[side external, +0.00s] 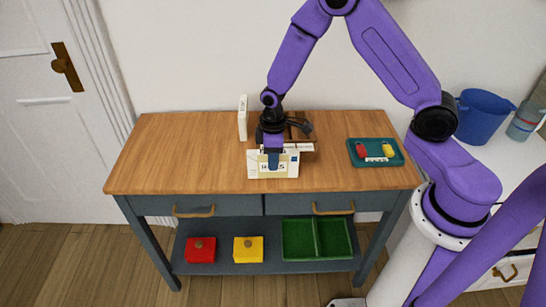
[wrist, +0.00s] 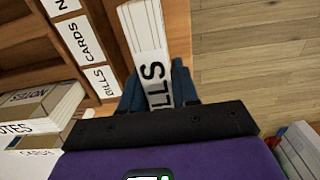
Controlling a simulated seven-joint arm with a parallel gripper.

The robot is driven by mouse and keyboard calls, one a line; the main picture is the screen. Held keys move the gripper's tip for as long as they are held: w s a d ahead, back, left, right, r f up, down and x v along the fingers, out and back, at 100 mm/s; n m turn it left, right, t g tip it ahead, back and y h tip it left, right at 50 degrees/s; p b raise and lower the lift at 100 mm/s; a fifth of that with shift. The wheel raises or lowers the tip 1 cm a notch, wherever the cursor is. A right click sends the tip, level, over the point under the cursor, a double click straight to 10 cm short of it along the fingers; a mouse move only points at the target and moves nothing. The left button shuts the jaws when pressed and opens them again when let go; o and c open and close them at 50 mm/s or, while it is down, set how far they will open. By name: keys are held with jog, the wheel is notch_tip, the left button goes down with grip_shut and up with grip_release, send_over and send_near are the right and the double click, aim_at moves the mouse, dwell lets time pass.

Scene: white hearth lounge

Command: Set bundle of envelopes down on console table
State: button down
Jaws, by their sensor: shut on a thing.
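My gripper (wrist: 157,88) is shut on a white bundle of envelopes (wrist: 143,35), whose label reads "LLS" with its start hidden. The blue fingers press on its two sides. In the side view my gripper (side external: 272,152) points down over the middle front of the console table (side external: 180,150), among white bundles and labels. It hides part of them, and I cannot tell there which bundle is held. In the wrist view the held bundle is over the wooden top near its edge, with floor beyond. Whether it touches the top is not clear.
A wooden sorter (wrist: 28,45) with labels such as "CARDS" and "BILLS" is beside the held bundle. A "NOTES" bundle (wrist: 45,105) lies at left. A white upright block (side external: 242,118) stands behind. A teal tray (side external: 354,160) is at right. The tabletop's left side is clear.

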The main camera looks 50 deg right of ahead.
jog(key=shift+f, duration=0.15)
jog(key=c, duration=0.8)
grip_release()
jog(key=shift+c, duration=0.2)
notch_tip(320, 180, up, 12)
jog(key=shift+r, duration=0.15)
jog(key=s+r+n, duration=0.1)
jog(key=s+r, duration=0.2)
jog(key=s, duration=1.1)
jog(key=s+r+n, duration=0.2)
jog(key=s+r, duration=0.2)
jog(key=s, duration=1)
jog(key=shift+r+n, duration=0.2)
jog(key=shift+n, duration=0.1)
jog(key=shift+w, duration=0.1)
